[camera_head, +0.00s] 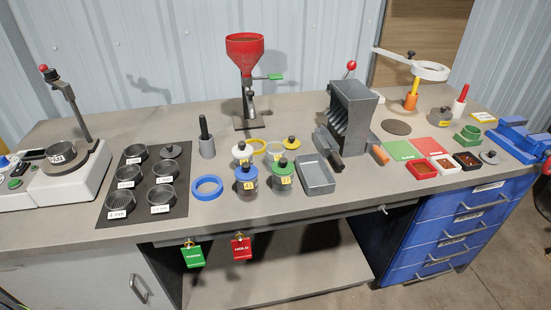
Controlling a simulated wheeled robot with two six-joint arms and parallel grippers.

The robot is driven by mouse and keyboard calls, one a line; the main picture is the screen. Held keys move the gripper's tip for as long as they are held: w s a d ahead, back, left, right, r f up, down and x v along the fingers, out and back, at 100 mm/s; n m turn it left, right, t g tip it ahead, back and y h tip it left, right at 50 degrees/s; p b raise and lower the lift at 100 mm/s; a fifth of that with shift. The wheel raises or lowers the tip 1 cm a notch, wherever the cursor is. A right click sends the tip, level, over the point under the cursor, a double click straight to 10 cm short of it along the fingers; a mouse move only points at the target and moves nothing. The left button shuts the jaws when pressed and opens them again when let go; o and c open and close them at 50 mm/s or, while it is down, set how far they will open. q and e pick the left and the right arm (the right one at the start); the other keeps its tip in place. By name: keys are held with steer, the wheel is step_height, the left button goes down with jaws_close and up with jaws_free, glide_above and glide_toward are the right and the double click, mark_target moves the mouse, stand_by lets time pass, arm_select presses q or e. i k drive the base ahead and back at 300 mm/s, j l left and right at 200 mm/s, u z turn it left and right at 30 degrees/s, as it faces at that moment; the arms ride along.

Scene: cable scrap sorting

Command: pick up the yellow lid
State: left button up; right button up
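A yellow lid (291,143) with a dark knob lies flat on the grey workbench (330,205), near the middle. A clear jar (274,153) with a yellow rim stands just left of it, and a yellow ring (257,145) lies further left. A jar with a white lid (242,149), a jar with a blue lid (246,174) and a jar with a green lid (282,169) stand close by. Neither of my grippers is in view.
A grey tray (316,181) and a dark grey slotted block (353,108) stand to the right. A blue ring (207,188) lies to the left. A red funnel (245,48) on a stand rises behind. The bench's front strip is mostly clear.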

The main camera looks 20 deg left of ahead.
mark_target(291, 143)
steer(key=u, duration=0.25)
steer(key=i+l+u, duration=0.3)
steer(key=l+u, duration=0.35)
steer(key=i+l+u, duration=0.1)
steer(key=l+u, duration=0.2)
steer(key=l, duration=0.25)
